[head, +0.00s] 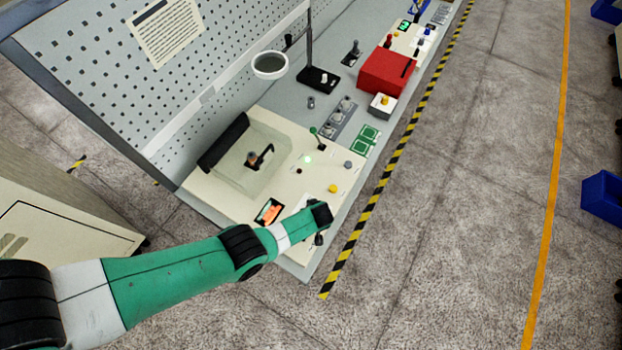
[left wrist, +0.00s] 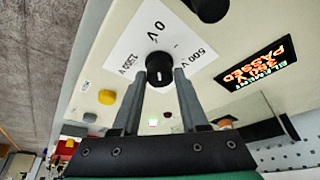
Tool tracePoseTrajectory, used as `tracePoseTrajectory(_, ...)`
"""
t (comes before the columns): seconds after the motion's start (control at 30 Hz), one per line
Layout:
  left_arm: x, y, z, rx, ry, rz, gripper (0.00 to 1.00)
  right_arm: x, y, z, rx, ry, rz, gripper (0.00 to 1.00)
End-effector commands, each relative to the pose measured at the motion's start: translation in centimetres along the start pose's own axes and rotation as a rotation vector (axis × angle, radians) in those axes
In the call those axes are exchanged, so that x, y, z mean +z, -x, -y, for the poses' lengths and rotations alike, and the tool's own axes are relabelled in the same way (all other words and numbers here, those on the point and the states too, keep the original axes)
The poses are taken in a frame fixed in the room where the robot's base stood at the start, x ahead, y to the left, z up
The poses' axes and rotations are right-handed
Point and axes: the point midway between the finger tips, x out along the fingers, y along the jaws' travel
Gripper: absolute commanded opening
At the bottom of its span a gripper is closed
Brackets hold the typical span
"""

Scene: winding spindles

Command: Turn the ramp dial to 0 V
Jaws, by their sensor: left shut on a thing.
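The ramp dial (left wrist: 160,68) is a round black knob on a white label plate (left wrist: 133,42) marked 0 V, 500 V and a third voltage hard to read. A short white mark shows on the knob's face, on the side toward the bottom of the left wrist view. My left gripper (left wrist: 163,80) is shut on the knob, one finger on either side. In the head view my left arm reaches the panel's near corner, and its gripper (head: 318,239) largely hides the dial. My right gripper is not in view.
An orange-lit display (left wrist: 255,65) reading PASSED sits beside the label plate. A yellow button (head: 333,188), a green-tipped lever (head: 315,132) and a clear-covered spindle station (head: 250,160) share the panel. A red box (head: 385,72) stands farther along the bench.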

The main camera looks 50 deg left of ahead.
Motion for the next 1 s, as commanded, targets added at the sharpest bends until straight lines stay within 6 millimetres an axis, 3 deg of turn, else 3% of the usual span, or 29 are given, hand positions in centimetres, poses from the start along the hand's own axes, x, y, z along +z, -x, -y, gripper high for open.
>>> tracePoseTrajectory(0.53, 0.1, -0.07, 0.06, -0.01, 0.026, 0.002, 0.0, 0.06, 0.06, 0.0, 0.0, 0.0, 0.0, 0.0)
tracePoseTrajectory(0.57, 0.1, -0.06, 0.06, -0.01, 0.026, 0.002, 0.48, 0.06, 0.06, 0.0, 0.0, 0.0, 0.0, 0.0)
tracePoseTrajectory(0.7, 0.07, -0.04, 0.04, -0.01, 0.025, 0.002, 0.73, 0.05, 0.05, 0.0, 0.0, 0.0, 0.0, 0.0)
tracePoseTrajectory(1.0, -0.02, 0.15, 0.01, -0.009, 0.024, 0.001, 0.73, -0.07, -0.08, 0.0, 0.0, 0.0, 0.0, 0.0)
